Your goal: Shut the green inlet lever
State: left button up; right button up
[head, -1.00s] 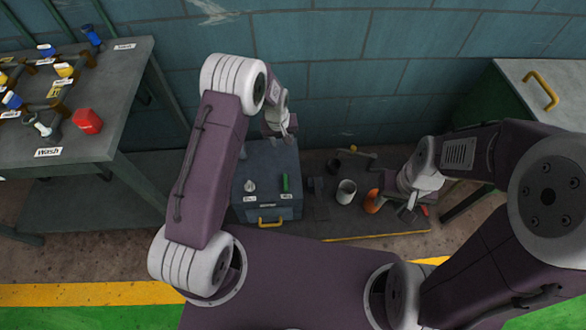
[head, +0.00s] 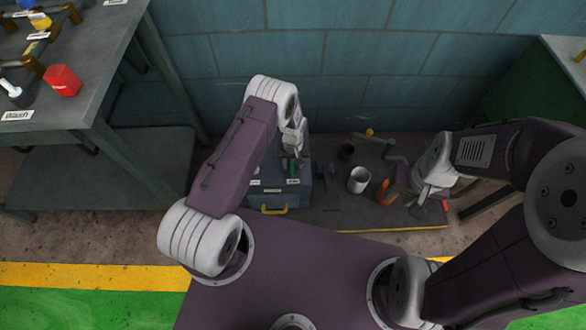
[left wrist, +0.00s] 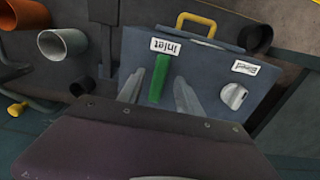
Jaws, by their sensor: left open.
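The green inlet lever (left wrist: 159,78) stands on the face of a blue-grey box (left wrist: 205,70), beside a label reading Inlet (left wrist: 165,46). In the left wrist view it appears upright, between the two fingers of my left gripper (left wrist: 159,88). The fingers are apart, with a gap on each side of the lever. In the head view my left gripper (head: 292,160) is over the box (head: 302,190) and covers most of the lever. My right gripper (head: 428,194) hangs low at the right; its jaws are too small to read.
A light grey knob (left wrist: 233,96) with its own label is beside the lever. The box has a yellow handle (head: 273,210). A white cup (head: 359,180) and an orange ring-like item (head: 386,192) stand to its right. A workbench (head: 85,95) is at the left.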

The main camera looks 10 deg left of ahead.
aim_at(293, 167)
pick_arm(q)
notch_tip(293, 167, down, 2)
jog(key=shift+f, duration=0.15)
grip_shut()
dwell(1.4)
